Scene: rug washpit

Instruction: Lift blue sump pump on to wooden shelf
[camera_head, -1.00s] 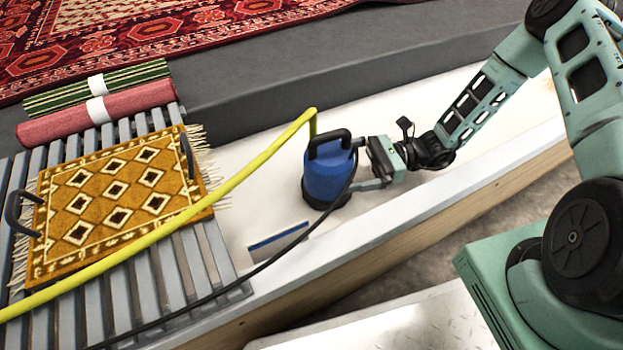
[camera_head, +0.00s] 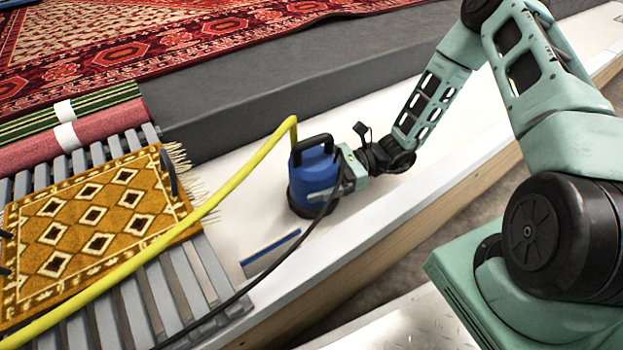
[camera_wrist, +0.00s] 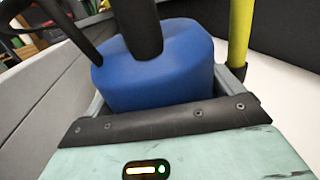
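The blue sump pump (camera_head: 313,182) stands upright on the white pit floor, with a black handle on top and a yellow hose and black cable attached. My gripper (camera_head: 345,180) is at its right side, low beside the body. In the wrist view the pump's blue body (camera_wrist: 155,70) fills the space between my spread grey fingers, with a small gap at the right finger; the fingertips are hidden. The gripper seems open around the pump. No wooden shelf can be made out clearly; brownish shapes at the top left of the wrist view are too small to tell.
The yellow hose (camera_head: 215,200) runs left over a gold patterned rug (camera_head: 95,220) on a grey slatted rack (camera_head: 205,270). A blue-edged flat tool (camera_head: 270,252) lies near the pump. A white-topped low wall (camera_head: 400,215) runs along the front. Rolled rugs (camera_head: 75,130) lie behind left.

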